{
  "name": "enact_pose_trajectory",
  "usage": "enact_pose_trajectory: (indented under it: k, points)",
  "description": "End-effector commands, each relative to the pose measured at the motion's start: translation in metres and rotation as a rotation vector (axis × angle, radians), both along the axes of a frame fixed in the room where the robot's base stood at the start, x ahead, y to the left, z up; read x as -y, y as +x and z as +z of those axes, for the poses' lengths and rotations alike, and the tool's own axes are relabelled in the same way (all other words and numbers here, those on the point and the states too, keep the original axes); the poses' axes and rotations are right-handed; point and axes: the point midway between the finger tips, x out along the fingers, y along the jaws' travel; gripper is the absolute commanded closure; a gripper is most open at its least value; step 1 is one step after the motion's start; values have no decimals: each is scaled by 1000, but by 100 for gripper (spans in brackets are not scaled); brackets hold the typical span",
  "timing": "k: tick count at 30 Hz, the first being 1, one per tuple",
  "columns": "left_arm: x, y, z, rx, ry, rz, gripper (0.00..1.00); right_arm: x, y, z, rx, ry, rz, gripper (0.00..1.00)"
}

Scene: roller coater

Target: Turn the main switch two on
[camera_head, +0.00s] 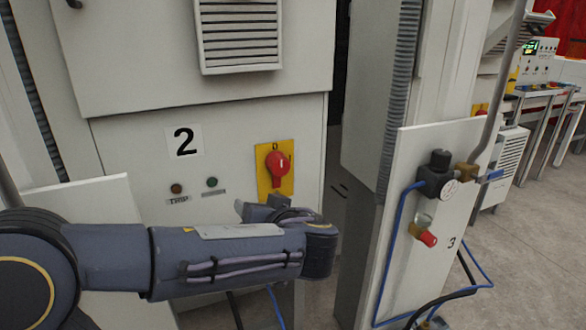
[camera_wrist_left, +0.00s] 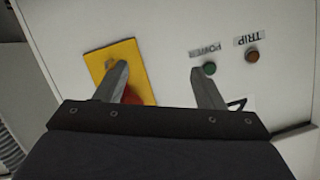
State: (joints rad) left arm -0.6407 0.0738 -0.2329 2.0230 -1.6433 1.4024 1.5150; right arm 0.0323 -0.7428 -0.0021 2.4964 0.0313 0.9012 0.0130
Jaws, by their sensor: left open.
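The main switch two is a red rotary knob (camera_head: 277,165) on a yellow plate (camera_head: 289,186) on the cabinet front, right of the big "2" label (camera_head: 183,142). A "0" is marked above the knob. In the left wrist view the red knob (camera_wrist_left: 132,97) is partly hidden behind one finger, with the yellow plate (camera_wrist_left: 140,82) around it. My left gripper (camera_head: 261,206) is just below the knob in the head view. In the wrist view its two fingers (camera_wrist_left: 162,84) are apart, with nothing held between them. My right gripper is not in view.
A TRIP lamp (camera_head: 176,189) and a green POWER lamp (camera_head: 212,182) sit left of the switch. A vent grille (camera_head: 240,35) is above. A panel marked 3 with a gauge, valve (camera_head: 437,178) and blue hoses stands to the right. Grey floor is open at the far right.

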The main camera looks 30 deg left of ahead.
Motion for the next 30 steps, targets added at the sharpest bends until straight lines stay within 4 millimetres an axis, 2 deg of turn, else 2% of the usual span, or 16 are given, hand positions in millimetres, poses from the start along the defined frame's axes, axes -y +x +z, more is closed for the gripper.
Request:
enact_pose_trajectory:
  k: [1, 3, 7, 10, 21, 30]
  points:
    - [15, 14, 14, 88, 51, -20, 37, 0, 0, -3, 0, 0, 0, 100]
    - [30, 26, 33, 199, 96, -39, 37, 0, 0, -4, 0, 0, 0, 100]
    - [42, 36, 51, 300, 132, -59, 37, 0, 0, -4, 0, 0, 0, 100]
    - [36, 43, 54, 312, 136, -60, 37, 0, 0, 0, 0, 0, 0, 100]
    - [-7, 79, 54, 307, 134, -60, 37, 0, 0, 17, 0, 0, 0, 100]
    - [-16, 86, 52, 308, 133, -62, 37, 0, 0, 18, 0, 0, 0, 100]
